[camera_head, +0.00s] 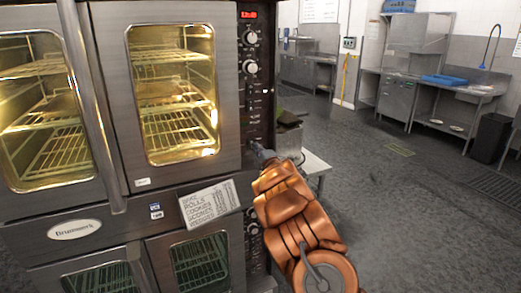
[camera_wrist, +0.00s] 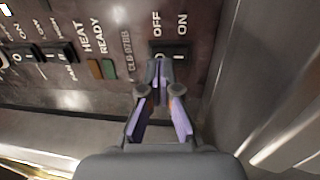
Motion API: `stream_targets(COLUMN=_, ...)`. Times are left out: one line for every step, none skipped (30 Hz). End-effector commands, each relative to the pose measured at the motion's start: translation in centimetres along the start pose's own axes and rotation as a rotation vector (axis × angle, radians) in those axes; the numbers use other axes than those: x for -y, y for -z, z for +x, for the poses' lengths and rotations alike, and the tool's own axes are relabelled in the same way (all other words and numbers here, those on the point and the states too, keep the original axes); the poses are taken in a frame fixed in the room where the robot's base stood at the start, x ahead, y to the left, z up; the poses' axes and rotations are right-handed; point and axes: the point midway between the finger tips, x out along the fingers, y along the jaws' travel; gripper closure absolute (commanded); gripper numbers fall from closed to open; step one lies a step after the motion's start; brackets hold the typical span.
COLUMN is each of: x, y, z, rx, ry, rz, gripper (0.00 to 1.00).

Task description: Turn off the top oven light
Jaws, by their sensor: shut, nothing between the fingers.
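The top oven (camera_head: 182,90) is at the left in the head view, and its inside glows yellow behind the door glass. Its dark control panel (camera_head: 257,75) runs down the right side. My gripper (camera_head: 256,149) is at the lower part of this panel. In the wrist view my gripper (camera_wrist: 163,63) is shut and empty. Its fingertips are at a black rocker switch (camera_wrist: 182,55) marked OFF on the left and ON on the right. They hide part of the switch; whether they touch it I cannot tell.
Other black switches (camera_wrist: 55,51) and two small lamps (camera_wrist: 100,68) marked HEAT and READY sit left in the wrist view. A lower oven (camera_head: 200,262) is below, and a list card (camera_head: 209,203) hangs between the ovens. The floor (camera_head: 390,200) to the right is clear.

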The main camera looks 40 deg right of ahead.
Motion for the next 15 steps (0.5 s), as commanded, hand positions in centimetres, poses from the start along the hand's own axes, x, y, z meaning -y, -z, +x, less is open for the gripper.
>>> stream_targets(x=-0.2, y=-0.1, z=0.4, rx=0.000, ry=0.000, rz=0.001, gripper=1.00)
stream_targets(x=-0.1, y=-0.1, z=0.6, rx=0.001, ry=0.001, rz=0.001, gripper=1.00)
stream_targets(x=-0.1, y=-0.1, z=0.8, rx=0.001, ry=0.002, rz=0.000, gripper=1.00)
stream_targets(x=-0.1, y=-0.1, z=1.0, rx=0.001, ry=0.002, rz=0.000, gripper=1.00)
stream_targets(x=-0.1, y=0.0, z=1.2, rx=0.001, ry=0.002, rz=-0.001, gripper=1.00)
stream_targets(x=-0.1, y=0.0, z=1.4, rx=0.000, ry=0.002, rz=-0.001, gripper=1.00)
stream_targets(x=-0.1, y=0.0, z=1.6, rx=0.000, ry=0.001, rz=-0.001, gripper=1.00)
stream_targets(x=-0.1, y=0.0, z=1.6, rx=0.000, ry=0.001, rz=-0.001, gripper=1.00)
stream_targets(x=0.0, y=0.0, z=1.8, rx=0.000, ry=0.002, rz=0.000, gripper=1.00)
stream_targets(x=0.0, y=0.0, z=1.8, rx=0.000, ry=0.002, rz=0.000, gripper=1.00)
stream_targets(x=0.0, y=0.0, z=1.9, rx=0.000, ry=0.002, rz=0.000, gripper=1.00)
stream_targets(x=0.1, y=0.0, z=1.9, rx=0.000, ry=0.002, rz=0.000, gripper=1.00)
stream_targets(x=0.1, y=0.0, z=1.9, rx=0.000, ry=0.002, rz=0.000, gripper=1.00)
stream_targets(x=0.1, y=0.0, z=1.9, rx=0.000, ry=0.002, rz=0.000, gripper=1.00)
stream_targets(x=0.1, y=0.0, z=1.9, rx=0.001, ry=0.002, rz=0.000, gripper=1.00)
